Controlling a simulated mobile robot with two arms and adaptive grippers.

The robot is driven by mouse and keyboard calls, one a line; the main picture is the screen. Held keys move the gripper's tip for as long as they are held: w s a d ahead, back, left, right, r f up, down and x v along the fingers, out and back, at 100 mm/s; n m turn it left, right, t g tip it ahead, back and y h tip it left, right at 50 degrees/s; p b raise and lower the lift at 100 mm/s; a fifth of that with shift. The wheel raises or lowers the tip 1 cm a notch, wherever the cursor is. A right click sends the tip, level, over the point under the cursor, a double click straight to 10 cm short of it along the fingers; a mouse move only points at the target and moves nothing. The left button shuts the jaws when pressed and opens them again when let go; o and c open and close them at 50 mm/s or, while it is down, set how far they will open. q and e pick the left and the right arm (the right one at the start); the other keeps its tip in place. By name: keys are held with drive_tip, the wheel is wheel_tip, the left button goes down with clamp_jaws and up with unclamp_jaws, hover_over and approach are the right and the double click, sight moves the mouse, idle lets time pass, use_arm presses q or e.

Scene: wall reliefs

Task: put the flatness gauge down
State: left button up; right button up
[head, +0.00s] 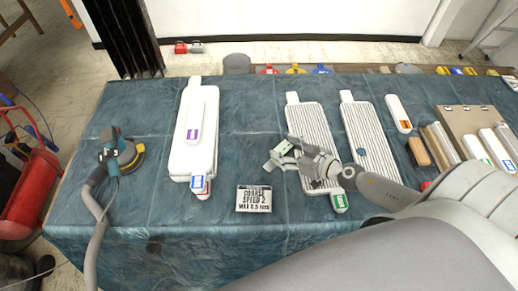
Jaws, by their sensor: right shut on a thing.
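My right gripper (288,158) reaches in from the right over the table. It is shut on a small pale object with a greenish face, which I take as the flatness gauge (283,147). The gauge is partly hidden by the fingers. My left gripper is not in view.
The table has a blue cover (240,110). A black and white card (254,198) reading "coarse speed 2" lies left of my wrist. Left are smooth white panels (205,140) and a sander (122,152) with a hose. Another ribbed panel (370,135) lies right. Cover is bare around the card.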

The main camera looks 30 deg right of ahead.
sight(285, 149)
drive_tip(key=x, duration=0.3)
drive_tip(key=shift+w, duration=0.3)
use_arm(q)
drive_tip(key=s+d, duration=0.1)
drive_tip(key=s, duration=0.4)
use_arm(e)
drive_tip(key=w+f+b, duration=0.1)
drive_tip(key=w+f, duration=0.1)
drive_tip(key=w+a+f+b, duration=0.1)
drive_tip(key=w+f+b, duration=0.3)
drive_tip(key=shift+w+a+f, duration=0.25)
drive_tip(key=shift+a+f, duration=0.05)
drive_tip(key=shift+a, duration=0.1)
drive_tip(key=shift+w+f, duration=0.15)
drive_tip(key=f+b, duration=0.2)
drive_tip(key=b, duration=0.1)
drive_tip(key=shift+w+a+f, duration=0.15)
drive_tip(key=shift+w+f, duration=0.15)
drive_tip(key=shift+f, duration=0.1)
drive_tip(key=shift+f+b, duration=0.45)
drive_tip(key=shift+b, duration=0.25)
drive_tip(key=shift+r, duration=0.1)
drive_tip(key=o, duration=1.2)
drive_tip(key=shift+f, duration=0.25)
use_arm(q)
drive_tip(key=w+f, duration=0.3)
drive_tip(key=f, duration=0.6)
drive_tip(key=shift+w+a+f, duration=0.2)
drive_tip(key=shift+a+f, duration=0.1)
